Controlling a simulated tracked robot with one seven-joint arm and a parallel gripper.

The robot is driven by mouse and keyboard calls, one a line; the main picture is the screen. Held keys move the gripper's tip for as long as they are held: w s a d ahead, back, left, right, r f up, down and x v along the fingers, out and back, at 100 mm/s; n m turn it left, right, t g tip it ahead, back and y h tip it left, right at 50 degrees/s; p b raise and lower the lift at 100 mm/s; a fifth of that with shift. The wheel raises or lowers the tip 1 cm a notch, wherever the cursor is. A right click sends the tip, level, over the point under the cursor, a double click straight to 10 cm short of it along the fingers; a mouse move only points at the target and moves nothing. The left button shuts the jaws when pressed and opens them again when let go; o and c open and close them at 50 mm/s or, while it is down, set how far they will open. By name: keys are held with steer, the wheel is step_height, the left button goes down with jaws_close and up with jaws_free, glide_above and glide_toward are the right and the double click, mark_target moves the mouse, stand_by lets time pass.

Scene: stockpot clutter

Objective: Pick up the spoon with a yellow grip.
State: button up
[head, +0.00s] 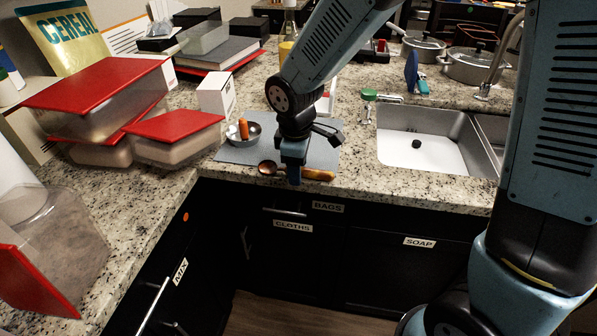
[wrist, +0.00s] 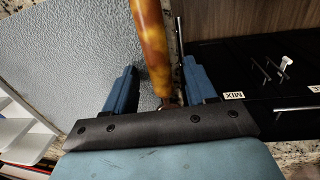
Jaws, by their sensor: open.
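The spoon with a yellow grip lies on the grey mat (head: 233,155) near the counter's front edge. Its dark brown bowl (head: 267,168) points left and its mottled amber-yellow grip (head: 319,174) points right. My gripper (head: 294,176) is over the middle of the spoon, pointing down. In the wrist view, the amber grip (wrist: 153,45) runs between the two blue fingers of my gripper (wrist: 160,85). The fingers are open, with a gap on each side of the spoon. The spoon's bowl is hidden in the wrist view.
A metal bowl (head: 254,136) holding an orange-ended item stands left of my gripper. A white box (head: 216,95) and red-lidded containers (head: 172,140) are farther left. A sink (head: 425,150) lies right. Black labelled drawers (head: 290,250) drop below the counter edge.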

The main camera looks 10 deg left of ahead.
steer(key=shift+c, duration=0.2)
jaws_close()
stand_by(0.3)
